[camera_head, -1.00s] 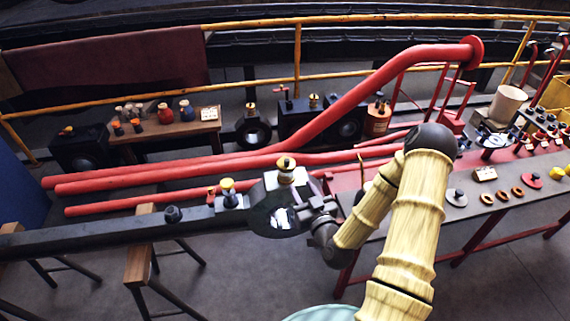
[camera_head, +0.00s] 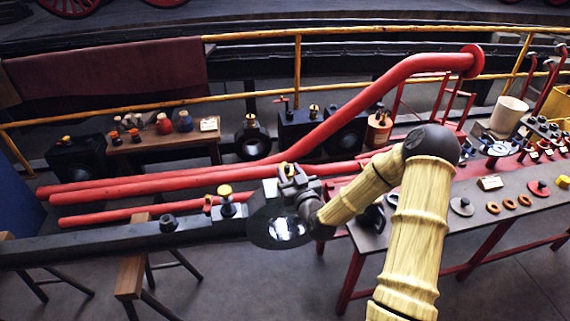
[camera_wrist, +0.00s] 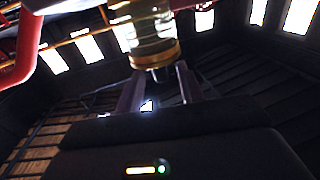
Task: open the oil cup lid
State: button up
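A glass and brass oil cup (camera_wrist: 148,38) fills the top middle of the wrist view; its top is cut off by the frame edge. In the head view it stands on the big dark end (camera_head: 279,232) of the long rod and is mostly hidden by my gripper (camera_head: 291,172). In the wrist view my gripper (camera_wrist: 158,77) has its two fingers apart, with an empty gap between them. The fingertips are close to the cup's lower brass part; I cannot tell whether they touch it. The lid is not clearly visible.
Red pipes (camera_head: 180,183) run behind. A grey bench (camera_head: 480,225) with several small parts is at the right. A wooden trestle (camera_head: 131,275) stands below the rod.

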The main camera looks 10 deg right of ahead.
aim_at(288, 169)
jog(key=shift+w+a, duration=0.2)
jog(key=shift+w, duration=0.85)
jog(key=shift+w+a, duration=0.15)
jog(key=shift+w, duration=0.9)
grip_shut()
jog(key=shift+r+p, duration=0.1)
jog(key=shift+p, duration=0.25)
